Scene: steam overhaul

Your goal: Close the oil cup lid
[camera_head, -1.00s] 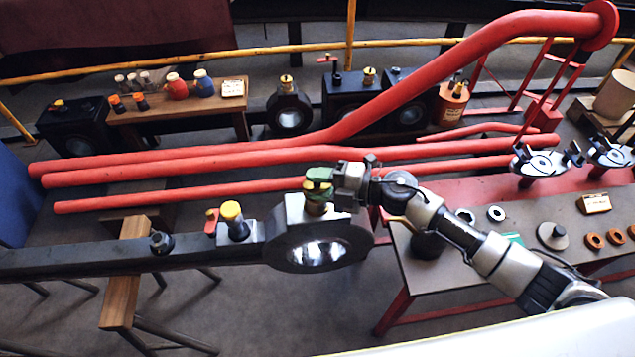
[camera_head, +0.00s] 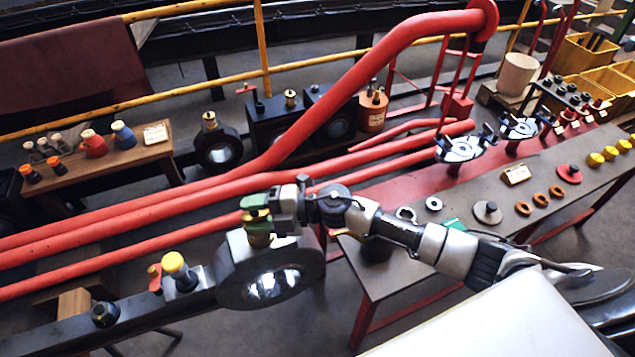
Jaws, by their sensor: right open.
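A brass oil cup (camera_head: 260,240) stands on top of the black ring-shaped end (camera_head: 228,272) of a long black rod, at lower centre-left. My right gripper (camera_head: 256,213), with green fingers, is at the top of the cup, its arm coming in from the right. It is open. The fingers cover most of the cup's top, so I cannot tell how the lid stands or whether they touch it. My left gripper is not in view.
Red pipes (camera_head: 130,213) run close behind the rod. A yellow-capped fitting (camera_head: 175,262) and a red-handled fitting (camera_head: 155,275) stand on the rod. A workbench (camera_head: 385,270) with rings and discs is at right. A wooden bench (camera_head: 155,155) with bottles is at back left.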

